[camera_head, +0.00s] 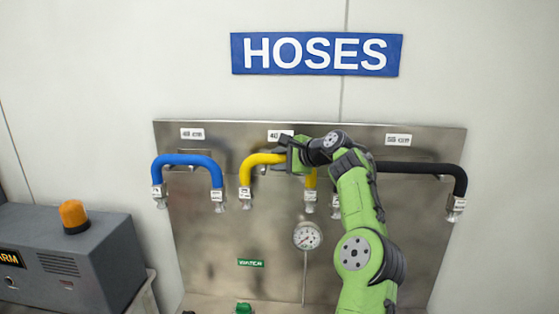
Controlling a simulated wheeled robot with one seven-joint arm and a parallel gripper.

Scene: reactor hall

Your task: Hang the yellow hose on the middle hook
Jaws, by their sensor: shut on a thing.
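The yellow hose (262,159) is bent in an upside-down U at the middle of the metal panel, below the middle label (280,135). Its two silver-ended legs hang down. My gripper (291,157) is shut on the hose near the top right of its bend. The gripper and arm cover part of the hose and most of the middle hook, so I cannot tell whether the hose rests on it. A blue hose (187,160) hangs on the left hook. A black hose (420,168) hangs on the right, its left part behind my arm.
The steel panel (220,250) carries a gauge (307,235) on a thin pipe and a green label (250,262) below the yellow hose. A blue HOSES sign (316,54) is above. A grey box (75,260) with an orange beacon (74,216) stands at the lower left.

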